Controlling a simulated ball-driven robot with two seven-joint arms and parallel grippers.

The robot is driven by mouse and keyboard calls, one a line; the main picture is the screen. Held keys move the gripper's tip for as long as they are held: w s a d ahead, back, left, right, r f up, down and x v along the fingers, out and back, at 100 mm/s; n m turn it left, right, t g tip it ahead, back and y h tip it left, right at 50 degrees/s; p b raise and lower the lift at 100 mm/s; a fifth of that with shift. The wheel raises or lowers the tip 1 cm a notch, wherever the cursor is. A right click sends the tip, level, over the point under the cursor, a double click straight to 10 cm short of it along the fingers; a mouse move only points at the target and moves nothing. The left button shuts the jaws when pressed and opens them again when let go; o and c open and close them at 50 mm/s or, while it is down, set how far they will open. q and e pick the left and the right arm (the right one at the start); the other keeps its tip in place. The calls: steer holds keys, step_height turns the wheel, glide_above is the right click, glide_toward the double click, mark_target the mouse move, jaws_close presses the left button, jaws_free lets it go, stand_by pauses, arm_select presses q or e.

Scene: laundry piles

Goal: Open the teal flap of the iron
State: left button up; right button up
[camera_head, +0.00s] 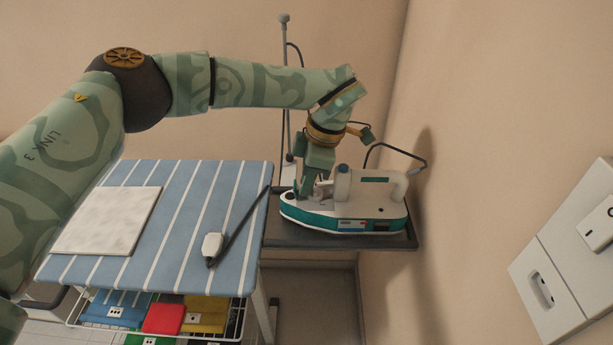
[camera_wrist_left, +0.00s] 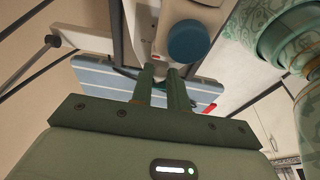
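In the left wrist view the two fingers (camera_wrist_left: 160,72) are close together at the white body, just below the round blue knob (camera_wrist_left: 188,40). A narrow gap shows between them; whether they grip anything is unclear. The teal flap is not clearly distinguishable; the fingers may cover it. My right gripper is not in view.
The dark shelf (camera_head: 408,241) adjoins a blue striped ironing board (camera_head: 180,210), which carries a white folded cloth (camera_head: 108,220) and a white device on a dark strip (camera_head: 213,246). A thin pole (camera_head: 286,100) stands behind the gripper. The wall is close on the right.

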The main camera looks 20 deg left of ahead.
arm_select(q)
steer(key=o, duration=0.4)
steer(key=p+v, duration=0.3)
steer(key=v, duration=1.3)
steer(key=shift+d+r+p, duration=0.1)
steer(key=shift+d+p, duration=0.05)
steer(key=shift+p, duration=0.15)
